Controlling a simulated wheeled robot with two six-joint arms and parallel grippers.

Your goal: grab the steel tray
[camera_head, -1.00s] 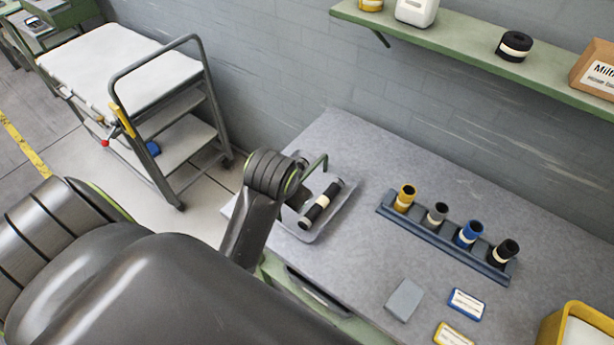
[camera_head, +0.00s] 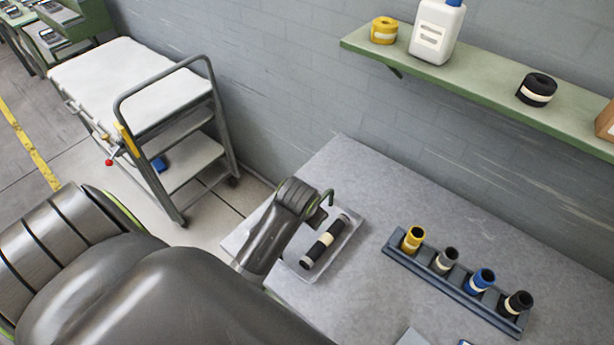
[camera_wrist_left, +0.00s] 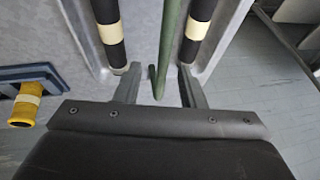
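The steel tray (camera_head: 341,246) lies on the grey worktop in the head view, with a black cylinder with a cream band (camera_head: 325,240) in it. The left wrist view shows the tray's wall (camera_wrist_left: 236,28) and two such cylinders, left (camera_wrist_left: 108,28) and right (camera_wrist_left: 197,28). My wrist hides part of the tray. My right gripper is out of view.
A blue-grey rack (camera_head: 455,283) with yellow, grey, blue and black rolls stands right of the tray. A green shelf (camera_head: 480,88) runs along the wall above. A trolley (camera_head: 125,80) stands at the left. The worktop (camera_head: 365,175) behind the tray is clear.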

